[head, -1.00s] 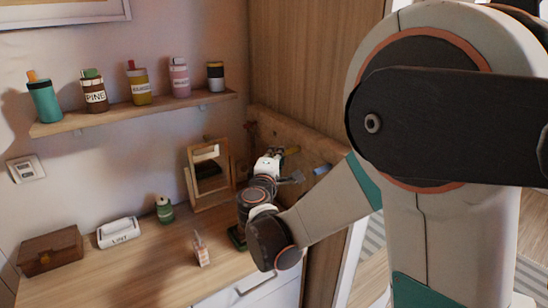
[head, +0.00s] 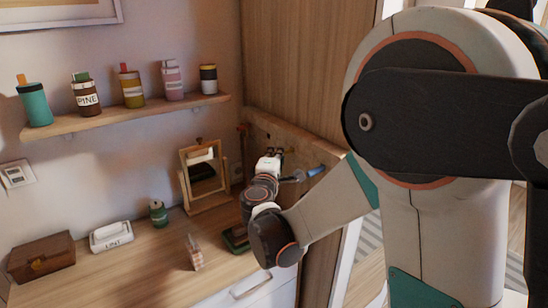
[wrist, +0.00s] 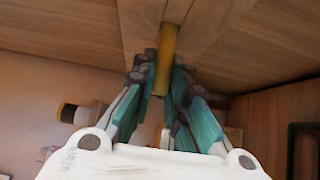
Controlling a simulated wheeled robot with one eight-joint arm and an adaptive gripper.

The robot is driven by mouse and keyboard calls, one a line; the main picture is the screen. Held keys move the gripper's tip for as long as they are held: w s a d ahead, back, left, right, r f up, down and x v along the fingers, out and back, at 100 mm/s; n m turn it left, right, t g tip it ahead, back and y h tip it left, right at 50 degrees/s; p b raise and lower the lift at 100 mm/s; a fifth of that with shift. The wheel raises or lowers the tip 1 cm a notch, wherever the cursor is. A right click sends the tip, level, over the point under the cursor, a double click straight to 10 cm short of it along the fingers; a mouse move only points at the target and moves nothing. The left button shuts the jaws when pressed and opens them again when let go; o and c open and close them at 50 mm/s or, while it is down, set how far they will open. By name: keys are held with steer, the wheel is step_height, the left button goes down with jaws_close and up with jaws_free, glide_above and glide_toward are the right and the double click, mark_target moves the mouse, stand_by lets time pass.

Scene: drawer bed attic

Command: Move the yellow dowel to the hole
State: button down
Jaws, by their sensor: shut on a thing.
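The yellow dowel (wrist: 167,50) stands between the teal fingers of my gripper (wrist: 160,78) in the wrist view. My gripper is shut on it. The dowel's far end meets or overlaps a wooden surface (wrist: 180,10) at the top; I cannot tell whether it touches. In the head view my gripper (head: 275,156) is small, close to the wooden board (head: 290,132) beside the desk. The dowel cannot be made out there. No hole can be made out clearly in either view.
A blue dowel (head: 316,171) sticks out of the board right of my gripper. A small mirror (head: 203,175), a green jar (head: 158,213) and a dark tray (head: 235,238) stand on the desk. A shelf (head: 130,114) with several jars is on the wall.

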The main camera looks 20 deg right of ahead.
steer(key=shift+w+d, duration=0.2)
steer(key=shift+d, duration=0.3)
steer(key=shift+w+d, duration=0.15)
steer(key=shift+d, duration=0.35)
steer(key=c, duration=1.5)
jaws_free()
steer(key=v, duration=0.7)
steer(key=shift+s+a, duration=0.15)
steer(key=shift+s, duration=0.1)
